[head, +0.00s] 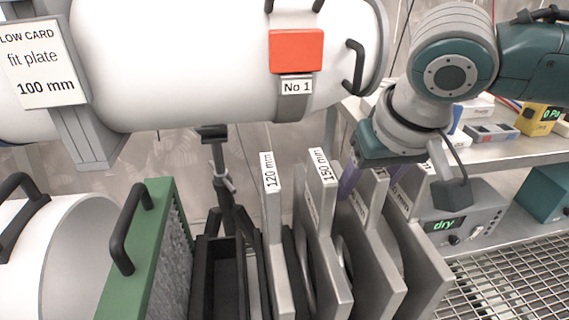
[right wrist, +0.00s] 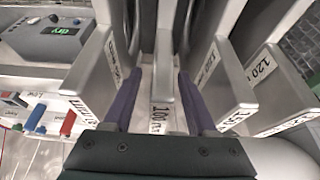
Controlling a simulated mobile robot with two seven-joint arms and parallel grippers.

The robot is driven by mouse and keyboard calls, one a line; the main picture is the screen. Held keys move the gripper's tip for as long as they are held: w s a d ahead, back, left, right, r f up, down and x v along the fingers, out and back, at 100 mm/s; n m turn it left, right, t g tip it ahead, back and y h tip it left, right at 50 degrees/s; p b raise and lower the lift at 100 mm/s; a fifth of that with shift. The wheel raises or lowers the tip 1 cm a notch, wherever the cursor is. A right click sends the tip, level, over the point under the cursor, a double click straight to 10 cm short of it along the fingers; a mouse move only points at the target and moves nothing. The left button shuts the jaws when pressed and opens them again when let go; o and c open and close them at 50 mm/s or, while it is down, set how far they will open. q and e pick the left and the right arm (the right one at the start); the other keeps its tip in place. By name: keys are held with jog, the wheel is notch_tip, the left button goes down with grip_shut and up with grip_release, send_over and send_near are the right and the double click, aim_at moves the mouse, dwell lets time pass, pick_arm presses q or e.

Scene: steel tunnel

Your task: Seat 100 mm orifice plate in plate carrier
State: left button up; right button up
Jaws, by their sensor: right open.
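Several grey orifice plates stand on edge in a row. The 100 mm plate (right wrist: 161,80) is in the middle of the right wrist view, its label facing me; in the head view it is the plate (head: 372,235) under my right gripper, its label partly hidden. My right gripper (head: 372,188) is open. Its purple fingers (right wrist: 160,78) lie on either side of the 100 mm plate's upper part, with gaps showing. A card (head: 42,60) reads "fit plate 100 mm" on the white pipe (head: 190,60). I cannot make out the plate carrier for certain. My left gripper is out of view.
The 120 mm plate (head: 273,240) and 150 mm plate (head: 325,240) stand left of the 100 mm plate; another plate (head: 418,240) stands close on its right. A black bin (head: 205,275) and a green-framed filter (head: 140,235) are farther left. A grey "dry" unit (head: 470,208) stands behind right.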

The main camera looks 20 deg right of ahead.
grip_shut()
dwell(0.3)
jog(key=shift+r, duration=0.1)
dwell(1.0)
